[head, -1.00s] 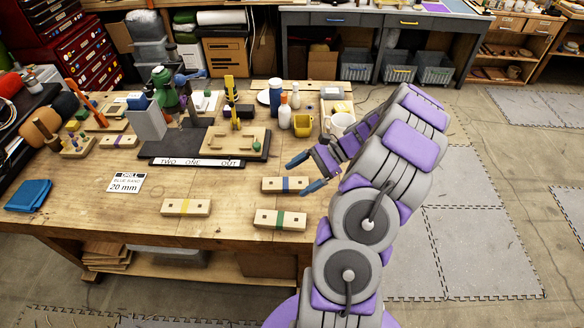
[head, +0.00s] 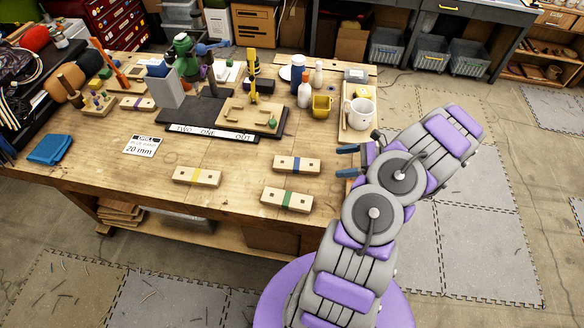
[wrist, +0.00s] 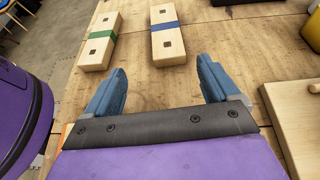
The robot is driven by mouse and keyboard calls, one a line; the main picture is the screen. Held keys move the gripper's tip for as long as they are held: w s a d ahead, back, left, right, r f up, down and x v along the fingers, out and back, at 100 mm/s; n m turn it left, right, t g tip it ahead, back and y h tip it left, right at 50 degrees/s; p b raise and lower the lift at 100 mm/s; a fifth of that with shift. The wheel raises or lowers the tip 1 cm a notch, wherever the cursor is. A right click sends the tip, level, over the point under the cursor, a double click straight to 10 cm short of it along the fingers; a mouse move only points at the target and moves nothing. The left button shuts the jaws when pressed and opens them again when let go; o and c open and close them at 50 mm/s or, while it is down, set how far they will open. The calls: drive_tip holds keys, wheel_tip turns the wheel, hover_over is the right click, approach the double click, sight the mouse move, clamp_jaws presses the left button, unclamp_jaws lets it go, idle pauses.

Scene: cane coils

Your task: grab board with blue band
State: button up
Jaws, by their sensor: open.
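The board with the blue band (head: 296,165) lies flat on the workbench near its right end. It also shows in the wrist view (wrist: 168,40), a little ahead of my gripper and between the lines of its fingers. My gripper (head: 347,161) is open and empty, to the right of the board and apart from it. In the wrist view both blue fingertips (wrist: 163,82) are spread wide, with bare wood between them. A board with a green band (head: 287,199) lies just in front of the blue-banded one, and a board with a yellow band (head: 196,176) lies to the left.
A sign reading 20 mm (head: 144,146) lies on the workbench (head: 235,160). A black base with a drill stand (head: 190,108) is behind the boards. A yellow mug (head: 321,105) and a tray (head: 345,133) with a white mug (head: 361,114) stand at the back right.

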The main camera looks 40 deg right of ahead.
sight(319, 164)
drive_tip(key=w+f, duration=0.1)
drive_tip(key=w+d+f, duration=0.1)
drive_tip(key=w+f, duration=0.1)
drive_tip(key=shift+w+a+f, duration=0.15)
drive_tip(key=shift+w, duration=0.05)
drive_tip(key=w+a, duration=0.1)
drive_tip(key=a, duration=0.1)
drive_tip(key=w+a+b, duration=0.1)
drive_tip(key=a, duration=0.1)
drive_tip(key=w+a+f, duration=0.1)
drive_tip(key=a, duration=0.1)
drive_tip(key=shift+w+f, duration=0.2)
drive_tip(key=shift+w+d+f, duration=0.1)
drive_tip(key=shift+d+f, duration=0.1)
drive_tip(key=shift+d, duration=0.55)
drive_tip(key=shift+a+r, duration=0.2)
drive_tip(key=shift+a, duration=0.75)
drive_tip(key=c, duration=0.8)
drive_tip(key=shift+d, duration=0.5)
drive_tip(key=c, duration=0.3)
